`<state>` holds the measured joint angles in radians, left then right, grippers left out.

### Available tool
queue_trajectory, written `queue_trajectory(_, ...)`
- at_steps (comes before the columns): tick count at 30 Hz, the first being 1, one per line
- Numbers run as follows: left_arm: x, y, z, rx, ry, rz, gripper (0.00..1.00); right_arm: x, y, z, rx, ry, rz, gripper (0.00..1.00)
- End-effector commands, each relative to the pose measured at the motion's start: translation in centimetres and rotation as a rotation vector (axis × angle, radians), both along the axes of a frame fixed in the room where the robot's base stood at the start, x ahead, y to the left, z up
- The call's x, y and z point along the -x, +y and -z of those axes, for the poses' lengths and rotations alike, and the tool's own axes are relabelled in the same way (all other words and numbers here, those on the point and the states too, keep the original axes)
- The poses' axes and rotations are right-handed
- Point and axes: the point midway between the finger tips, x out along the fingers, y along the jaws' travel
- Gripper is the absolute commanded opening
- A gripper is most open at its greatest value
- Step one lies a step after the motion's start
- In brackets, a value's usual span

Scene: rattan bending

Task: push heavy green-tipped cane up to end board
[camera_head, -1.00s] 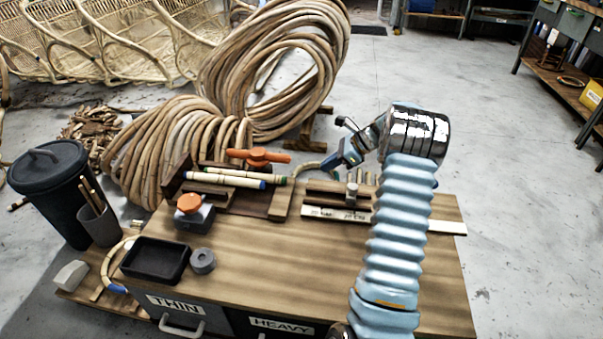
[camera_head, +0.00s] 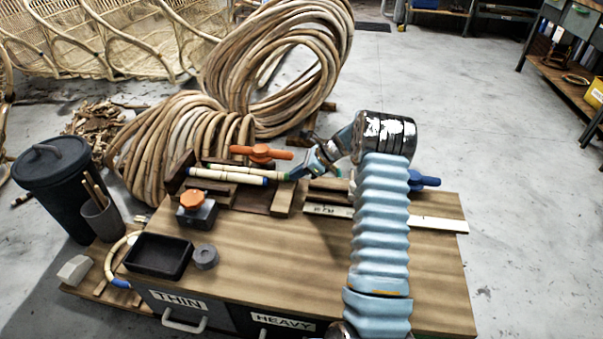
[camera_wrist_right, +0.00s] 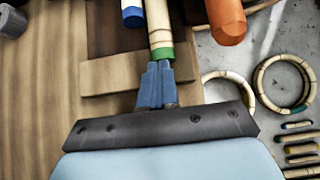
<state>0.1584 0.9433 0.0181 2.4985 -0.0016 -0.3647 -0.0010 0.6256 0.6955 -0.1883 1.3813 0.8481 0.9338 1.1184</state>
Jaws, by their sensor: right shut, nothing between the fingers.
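The green-tipped cane (camera_head: 240,173) lies in the dark wooden jig beside a blue-tipped cane (camera_head: 228,177). The dark upright end board (camera_head: 178,172) stands at the left end of the jig. My right gripper (camera_head: 296,172) is shut and empty at the cane's green end. In the right wrist view, the closed blue fingertips (camera_wrist_right: 157,66) meet or nearly touch the green tip (camera_wrist_right: 162,52); exact contact is unclear. The blue tip (camera_wrist_right: 133,16) is farther up to the left. I cannot tell whether the cane's far end touches the board. My left gripper is not in view.
A pale ruler strip (camera_head: 438,224) lies to the right. The bench middle is clear.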

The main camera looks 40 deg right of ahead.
Motion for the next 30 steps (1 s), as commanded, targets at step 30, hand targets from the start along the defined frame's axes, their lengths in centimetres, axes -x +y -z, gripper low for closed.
queue_trajectory(30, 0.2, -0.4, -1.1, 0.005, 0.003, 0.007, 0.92, -5.3, 4.5, 0.0, -0.004, -0.002, -0.003, 0.00)
